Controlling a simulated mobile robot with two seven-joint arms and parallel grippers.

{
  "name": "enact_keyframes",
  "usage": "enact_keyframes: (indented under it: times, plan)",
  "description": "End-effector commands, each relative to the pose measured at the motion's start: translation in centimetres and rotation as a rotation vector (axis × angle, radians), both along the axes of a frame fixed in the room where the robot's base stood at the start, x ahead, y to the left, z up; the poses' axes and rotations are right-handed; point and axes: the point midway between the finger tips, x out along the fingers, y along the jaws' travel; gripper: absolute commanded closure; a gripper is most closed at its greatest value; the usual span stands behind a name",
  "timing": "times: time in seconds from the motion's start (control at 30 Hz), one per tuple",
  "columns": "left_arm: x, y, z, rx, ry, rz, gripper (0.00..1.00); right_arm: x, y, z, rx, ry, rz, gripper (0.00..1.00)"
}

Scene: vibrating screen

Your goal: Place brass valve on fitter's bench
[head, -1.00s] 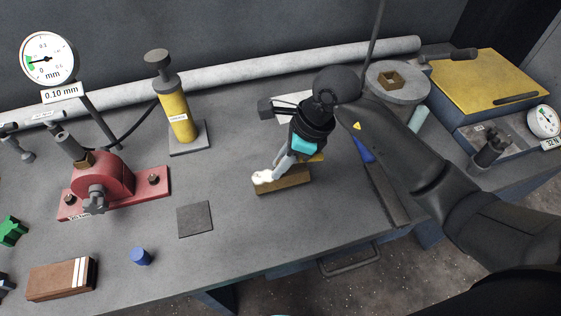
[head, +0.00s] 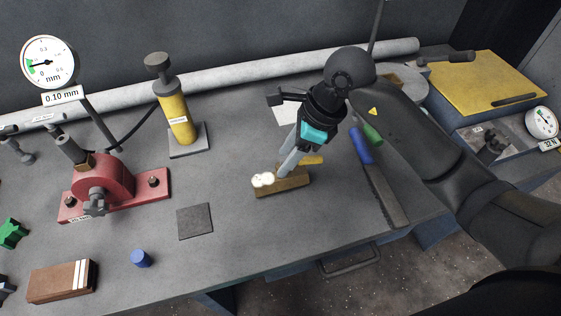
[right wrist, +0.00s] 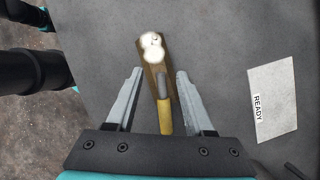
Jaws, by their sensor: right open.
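A brown, brass-like bar (head: 292,183) with bright white round spots at one end and a yellow handle (head: 311,160) lies on the grey bench (head: 330,222); I take it to be the brass valve. In the right wrist view the bar (right wrist: 153,76) lies between my fingers, with its yellow handle (right wrist: 165,117) towards me. My right gripper (head: 284,170) is open, its fingers close above the bar. In the right wrist view my gripper (right wrist: 159,72) shows a gap on both sides of the bar. My left gripper is not in view.
A red clamp fixture (head: 103,178) and a yellow cylinder (head: 177,118) stand to the left. A blue-handled file-like tool (head: 380,190) lies to the right. A READY card (right wrist: 273,98) lies beside the bar. The bench front between the dark square pad (head: 194,221) and the tool is clear.

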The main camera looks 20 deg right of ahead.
Motion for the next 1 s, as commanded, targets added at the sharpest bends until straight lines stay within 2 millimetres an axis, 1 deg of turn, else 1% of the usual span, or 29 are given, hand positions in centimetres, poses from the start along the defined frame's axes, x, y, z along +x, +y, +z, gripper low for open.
enact_keyframes:
  times: [0.03, 0.2, 0.3, 0.4, 0.6, 1.0]
  plan:
    - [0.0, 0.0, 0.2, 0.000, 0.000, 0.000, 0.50, 0.0, -0.6, 1.3, -0.003, -0.006, -0.001, 0.47]
    - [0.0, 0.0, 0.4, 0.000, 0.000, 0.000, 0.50, -0.5, -1.8, 4.6, -0.003, -0.006, 0.000, 0.47]
    - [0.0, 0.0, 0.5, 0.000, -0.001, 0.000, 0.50, -0.8, -2.4, 6.1, -0.003, -0.003, -0.001, 0.47]
    - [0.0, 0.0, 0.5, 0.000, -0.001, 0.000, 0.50, -0.9, -2.7, 7.1, -0.001, -0.002, -0.001, 0.47]
    - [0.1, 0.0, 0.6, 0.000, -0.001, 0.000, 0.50, -1.1, -3.0, 7.7, -0.001, 0.001, -0.001, 0.47]
    - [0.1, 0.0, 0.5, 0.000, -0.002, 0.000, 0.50, -1.1, -2.9, 7.7, 0.005, 0.001, 0.000, 0.47]
